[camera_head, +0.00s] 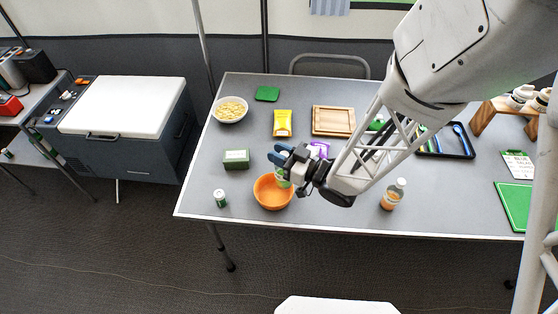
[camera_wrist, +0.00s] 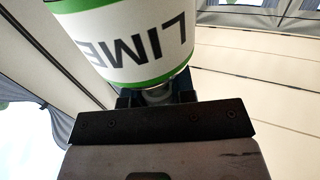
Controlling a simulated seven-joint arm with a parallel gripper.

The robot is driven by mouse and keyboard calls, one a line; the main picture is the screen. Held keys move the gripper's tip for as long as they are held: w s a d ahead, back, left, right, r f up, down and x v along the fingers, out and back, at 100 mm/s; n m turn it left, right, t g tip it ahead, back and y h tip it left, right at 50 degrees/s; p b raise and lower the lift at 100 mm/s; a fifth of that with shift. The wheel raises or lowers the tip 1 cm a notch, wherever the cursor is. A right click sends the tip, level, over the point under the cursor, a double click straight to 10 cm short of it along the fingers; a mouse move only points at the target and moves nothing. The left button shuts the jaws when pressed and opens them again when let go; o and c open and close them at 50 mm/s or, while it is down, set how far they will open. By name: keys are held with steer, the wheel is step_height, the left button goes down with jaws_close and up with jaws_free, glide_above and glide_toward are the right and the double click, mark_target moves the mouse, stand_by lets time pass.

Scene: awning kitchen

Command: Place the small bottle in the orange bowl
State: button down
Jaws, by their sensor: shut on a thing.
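The orange bowl (camera_head: 272,197) stands near the front left of the table in the head view. My gripper (camera_head: 283,158) is shut on a small white and green bottle (camera_head: 284,177), held at the bowl's back right side. The head view does not settle whether the bottle is over the rim or inside it. In the wrist view the bottle (camera_wrist: 130,38) fills the top, with "LIME" upside down on its white label and a green band. Its upper end is out of frame there, and my gripper partly covers it in the head view.
A green and white can (camera_head: 220,198) stands left of the bowl, and a green box (camera_head: 237,159) lies behind it. A bottle with orange contents (camera_head: 393,194) stands to the right. A yellow packet (camera_head: 282,123) and a wooden tray (camera_head: 333,121) lie farther back. The table's front edge is close.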

steer(key=shift+f, duration=0.1)
steer(key=shift+f, duration=2.25)
steer(key=c, duration=1)
jaws_free()
steer(key=shift+o, duration=0.2)
steer(key=shift+r, duration=0.2)
steer(key=shift+r, duration=0.45)
steer(key=v, duration=1.2)
steer(key=shift+s, duration=0.1)
